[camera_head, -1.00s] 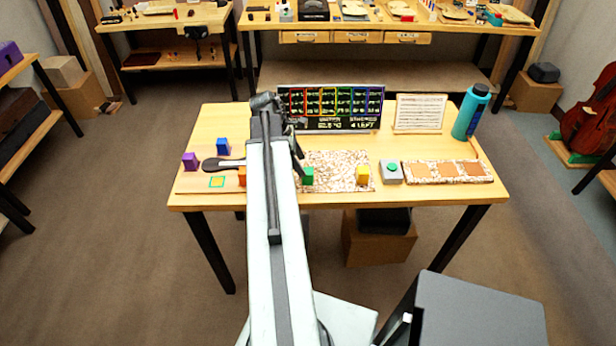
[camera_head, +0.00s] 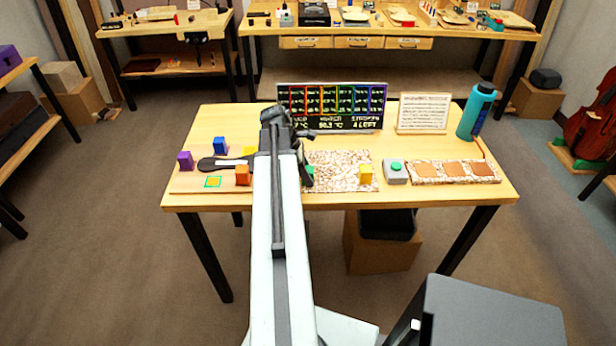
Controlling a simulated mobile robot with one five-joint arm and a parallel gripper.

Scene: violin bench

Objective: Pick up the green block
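The green block (camera_head: 309,175) stands on the table at the left part of the speckled mat (camera_head: 340,160). My arm covers its left side, so only a strip of it shows. My gripper (camera_head: 302,153) is the dark part at the arm's far end, just behind and above the green block in the picture. Its fingers are mostly hidden by the arm, so I cannot tell whether they are open or whether they touch the block.
An orange block (camera_head: 243,175), blue block (camera_head: 220,146) and purple block (camera_head: 185,160) stand left of my arm, near a dark spoon-shaped object (camera_head: 222,163). A yellow block (camera_head: 366,174) and a green-button box (camera_head: 395,171) are to the right. A display board (camera_head: 332,106) stands behind.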

